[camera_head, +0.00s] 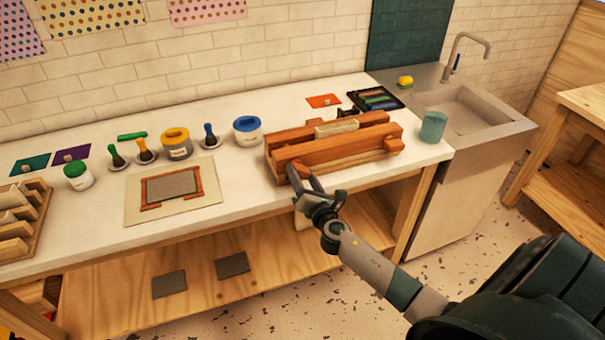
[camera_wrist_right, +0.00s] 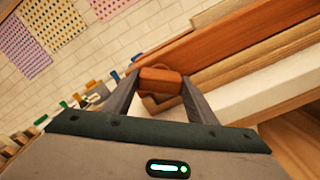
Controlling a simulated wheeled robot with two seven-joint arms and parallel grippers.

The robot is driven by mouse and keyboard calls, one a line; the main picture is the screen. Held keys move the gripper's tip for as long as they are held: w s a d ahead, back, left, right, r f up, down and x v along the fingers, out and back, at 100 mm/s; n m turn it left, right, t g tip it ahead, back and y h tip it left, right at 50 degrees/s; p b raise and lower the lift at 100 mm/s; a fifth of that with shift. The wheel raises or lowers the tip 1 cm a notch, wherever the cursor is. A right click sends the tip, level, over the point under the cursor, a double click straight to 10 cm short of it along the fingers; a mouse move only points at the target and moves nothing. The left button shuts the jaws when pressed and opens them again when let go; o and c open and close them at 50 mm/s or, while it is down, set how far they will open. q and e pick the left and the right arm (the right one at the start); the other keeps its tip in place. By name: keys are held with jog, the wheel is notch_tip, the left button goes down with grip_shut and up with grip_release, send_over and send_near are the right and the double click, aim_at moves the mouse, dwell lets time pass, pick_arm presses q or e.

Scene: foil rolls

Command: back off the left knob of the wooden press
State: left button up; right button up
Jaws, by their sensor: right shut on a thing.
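The wooden press (camera_head: 330,143) lies at the front edge of the white bench, with reddish-brown bars and a pale block (camera_head: 337,128) on top. Its left knob (camera_wrist_right: 160,82) is a reddish-brown piece between my right gripper's fingers in the right wrist view. My right gripper (camera_head: 299,171) is shut on this knob at the press's left front. The knob is mostly hidden by the fingers in the head view. The right knob (camera_head: 394,144) stands free at the press's right front. My left gripper is not in view.
A dark tray (camera_head: 376,99) lies behind. A framed panel (camera_head: 172,188) lies to the left on the white bench (camera_head: 100,232). A sink (camera_head: 470,107) is at the right.

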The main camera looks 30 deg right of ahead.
jog(key=n+p, duration=0.1)
jog(key=n, duration=0.4)
jog(key=shift+w+r+p, duration=0.15)
jog(key=shift+r+p, duration=0.25)
jog(key=shift+n, duration=0.3)
jog(key=o, duration=0.9)
jog(key=shift+f, duration=0.1)
jog(key=shift+o, duration=0.8)
jog(key=shift+w+a+f, duration=0.1)
jog(key=shift+w+f, duration=0.05)
jog(key=shift+f, duration=0.1)
jog(key=shift+s+f, duration=0.1)
jog(key=shift+s, duration=0.65)
jog(key=b+v, duration=0.4)
jog(key=v, duration=1.2)
jog(key=shift+w, duration=0.1)
